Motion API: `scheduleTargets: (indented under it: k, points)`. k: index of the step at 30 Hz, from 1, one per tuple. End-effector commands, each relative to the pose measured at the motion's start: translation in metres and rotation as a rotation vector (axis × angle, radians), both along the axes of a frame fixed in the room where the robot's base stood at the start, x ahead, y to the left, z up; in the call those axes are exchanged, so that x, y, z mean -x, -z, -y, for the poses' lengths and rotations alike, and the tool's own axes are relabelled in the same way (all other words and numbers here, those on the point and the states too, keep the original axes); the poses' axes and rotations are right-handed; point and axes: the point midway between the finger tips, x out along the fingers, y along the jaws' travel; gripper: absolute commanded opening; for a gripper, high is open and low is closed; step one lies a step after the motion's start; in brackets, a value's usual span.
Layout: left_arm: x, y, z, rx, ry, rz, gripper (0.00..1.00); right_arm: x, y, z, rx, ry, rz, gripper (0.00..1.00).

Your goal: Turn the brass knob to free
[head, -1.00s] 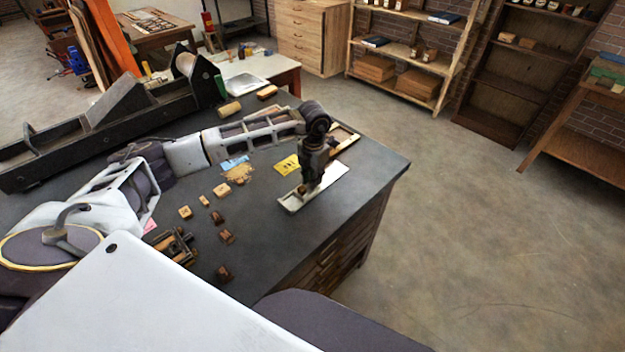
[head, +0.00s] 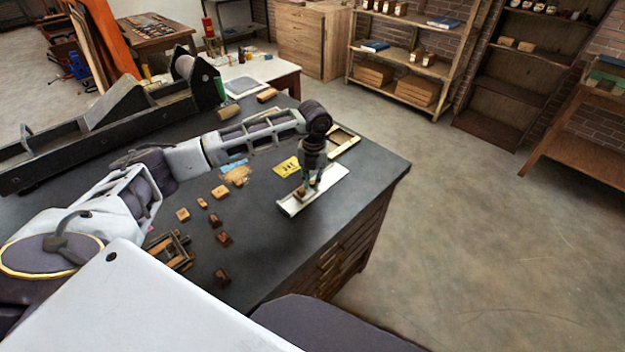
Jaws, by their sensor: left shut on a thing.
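A pale flat plate (head: 330,186) lies near the right edge of the dark-topped bench. My left gripper (head: 309,187) points down over the plate, with its fingers low at the plate's left half. It is shut on the small brass knob there. The fingers cover most of the knob, so its exact angle cannot be read. My right gripper is not in view.
A yellow card (head: 287,166) and a blue card (head: 233,165) lie left of the plate. Several small wooden blocks (head: 220,192) are scattered on the bench top (head: 262,235). A wooden frame (head: 343,141) lies behind the plate. A long dark press bed (head: 100,135) fills the back left.

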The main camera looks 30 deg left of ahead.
Motion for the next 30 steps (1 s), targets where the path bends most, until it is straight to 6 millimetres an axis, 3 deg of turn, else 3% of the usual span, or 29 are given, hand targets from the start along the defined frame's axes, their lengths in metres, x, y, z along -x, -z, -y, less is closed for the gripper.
scheduleTargets:
  k: [10,11,16,30]
  points:
    - [-0.0007,-0.0012,-0.0003,-0.001,-0.003,0.002,0.00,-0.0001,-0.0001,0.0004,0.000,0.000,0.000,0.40]
    - [-0.0007,-0.0012,-0.0003,-0.001,-0.003,0.002,0.21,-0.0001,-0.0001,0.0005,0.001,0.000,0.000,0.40]
    - [-0.0003,-0.0008,-0.0003,0.000,-0.002,0.001,0.42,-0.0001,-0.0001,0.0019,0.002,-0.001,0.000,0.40]
    - [0.0004,0.0002,-0.0002,-0.001,0.000,-0.001,0.42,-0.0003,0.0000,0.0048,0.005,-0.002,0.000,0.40]
